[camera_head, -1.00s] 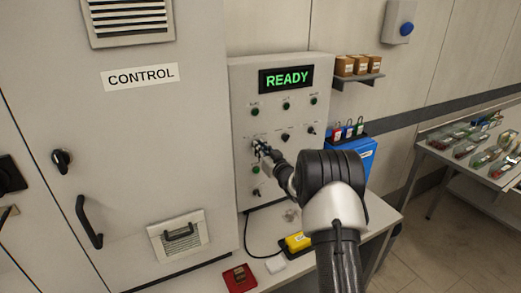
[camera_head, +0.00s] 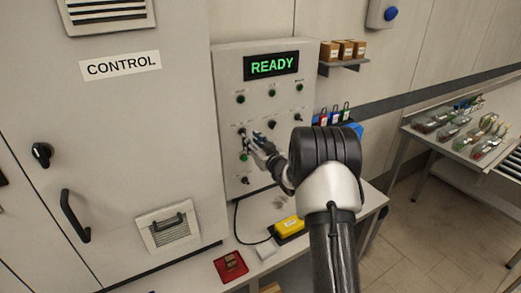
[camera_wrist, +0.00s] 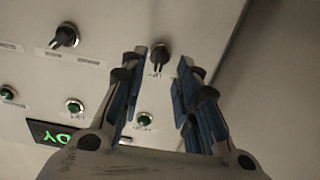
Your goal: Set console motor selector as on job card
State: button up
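The grey console (camera_head: 228,75) stands on the bench with a lit READY display (camera_head: 274,66). Its face carries a row of green lamps or buttons and a row of black rotary selectors. My gripper (camera_head: 253,141) is open in front of the console's left column. In the wrist view, which is upside down, one black selector (camera_wrist: 158,55) sits between the spread fingertips of my gripper (camera_wrist: 162,62), with space on both sides. A second black selector (camera_wrist: 65,37) is outside the fingers. The labels are too small to read. No job card is readable.
The CONTROL cabinet (camera_head: 120,120) stands left of the console. A red item (camera_head: 230,266) and a yellow box (camera_head: 288,227) lie on the bench (camera_head: 215,250). Small cartons (camera_head: 343,49) sit on a wall shelf at right, above several padlocks. A table of parts (camera_head: 420,133) stands farther right.

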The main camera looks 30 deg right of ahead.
jog(key=s, duration=0.8)
jog(key=shift+s, duration=0.25)
jog(key=shift+d, duration=0.15)
jog(key=s+a+r+m+g+h, duration=0.1)
jog(key=s+a+r+g+h, duration=0.2)
jog(key=s+a+r+g, duration=0.5)
jog(key=s+a+g, duration=0.1)
jog(key=s+a, duration=0.4)
jog(key=s, duration=0.6)
jog(key=s+a+f+g+y, duration=0.1)
jog(key=s+a, duration=0.4)
jog(key=s, duration=0.6)
jog(key=s+a+f+g+y, duration=0.1)
jog(key=s+a+g, duration=0.2)
jog(key=s, duration=0.8)
jog(key=shift+s+a+f+n, duration=0.15)
jog(key=shift+s+a+n, duration=0.2)
jog(key=shift+a, duration=0.6)
